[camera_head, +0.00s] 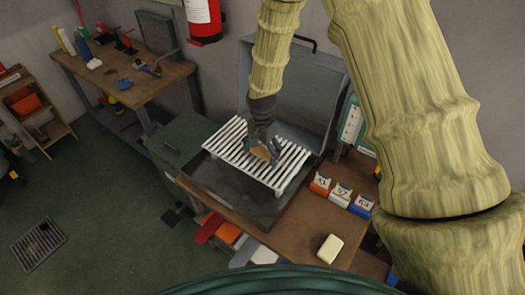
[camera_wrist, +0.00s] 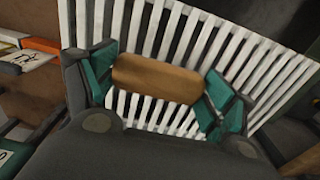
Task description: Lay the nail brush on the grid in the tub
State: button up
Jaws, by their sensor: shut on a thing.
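The nail brush, a brown wooden block (camera_wrist: 157,79), sits between the green-padded fingers of my gripper (camera_wrist: 160,88). In the head view the brush (camera_head: 261,153) shows under my gripper (camera_head: 262,146), over the white slatted grid (camera_head: 229,141). The grid also fills the background of the wrist view (camera_wrist: 187,38). It lies in the dark tub (camera_head: 223,181), whose grey lid stands open behind. My gripper is shut on the brush. Whether the brush touches the slats cannot be told.
Three labelled boxes (camera_head: 341,194) stand right of the tub on the brown bench (camera_head: 290,232). A cream block (camera_head: 330,249) lies near the bench front. A red extinguisher (camera_head: 203,20) hangs behind. A second workbench (camera_head: 127,80) with tools stands at the back left.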

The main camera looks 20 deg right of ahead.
aim_at(262, 151)
jog(key=shift+f, duration=0.55)
jog(key=shift+f, duration=0.15)
jog(key=o, duration=0.9)
notch_tip(262, 151, up, 12)
jog(key=b, duration=0.4)
dwell(0.3)
